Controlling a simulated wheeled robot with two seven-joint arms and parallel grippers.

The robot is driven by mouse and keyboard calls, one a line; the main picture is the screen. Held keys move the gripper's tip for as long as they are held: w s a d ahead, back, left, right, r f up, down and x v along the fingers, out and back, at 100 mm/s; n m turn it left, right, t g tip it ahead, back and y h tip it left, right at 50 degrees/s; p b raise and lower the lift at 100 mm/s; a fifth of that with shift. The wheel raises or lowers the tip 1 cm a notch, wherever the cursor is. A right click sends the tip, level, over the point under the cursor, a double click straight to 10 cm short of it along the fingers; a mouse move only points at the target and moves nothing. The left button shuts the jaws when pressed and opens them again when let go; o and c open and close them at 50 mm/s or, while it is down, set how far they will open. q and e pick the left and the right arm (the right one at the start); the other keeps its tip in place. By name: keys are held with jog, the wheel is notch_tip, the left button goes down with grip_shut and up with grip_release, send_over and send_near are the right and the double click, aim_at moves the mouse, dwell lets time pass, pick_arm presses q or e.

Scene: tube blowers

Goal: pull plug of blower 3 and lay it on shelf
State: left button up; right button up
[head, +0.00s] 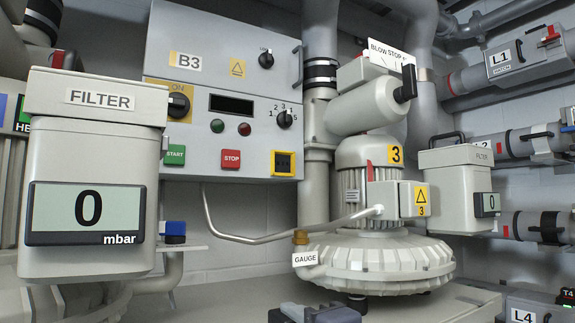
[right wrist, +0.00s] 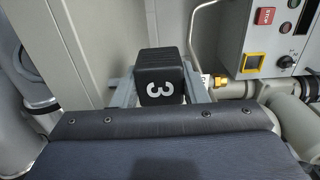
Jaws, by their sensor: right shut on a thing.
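A black plug (right wrist: 161,66) with a white 3 shows in the right wrist view. My right gripper (right wrist: 160,88) is shut on it, with a grey finger on each side. The yellow-framed socket (head: 283,163) on the grey B3 control box (head: 225,60) shows a dark face with no plug in it; it also shows in the right wrist view (right wrist: 252,62). The plug appears apart from it. Blower 3 (head: 385,262) stands on a beige shelf (head: 235,292). My left gripper is not in view.
A filter housing (head: 93,130) reading 0 mbar stands in the left foreground. Pipes and valves crowd the right side. Some bare shelf shows left of the blower.

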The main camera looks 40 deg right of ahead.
jog(key=shift+f+b, duration=0.75)
jog(key=shift+f, duration=0.1)
jog(key=shift+r, duration=0.2)
jog(key=shift+r+p, duration=2.25)
jog(key=shift+r, duration=0.1)
jog(key=shift+f+n+b, duration=0.15)
jog(key=shift+n+b, duration=0.2)
jog(key=shift+n, duration=0.05)
jog(key=n+b, duration=0.3)
jog(key=n, duration=0.7)
jog(key=shift+f+b, duration=0.1)
jog(key=shift+b, duration=0.2)
jog(key=n+b, duration=0.1)
jog(key=n, duration=0.3)
jog(key=shift+n, duration=0.4)
jog(key=shift+r+n, duration=0.25)
jog(key=shift+n, duration=0.95)
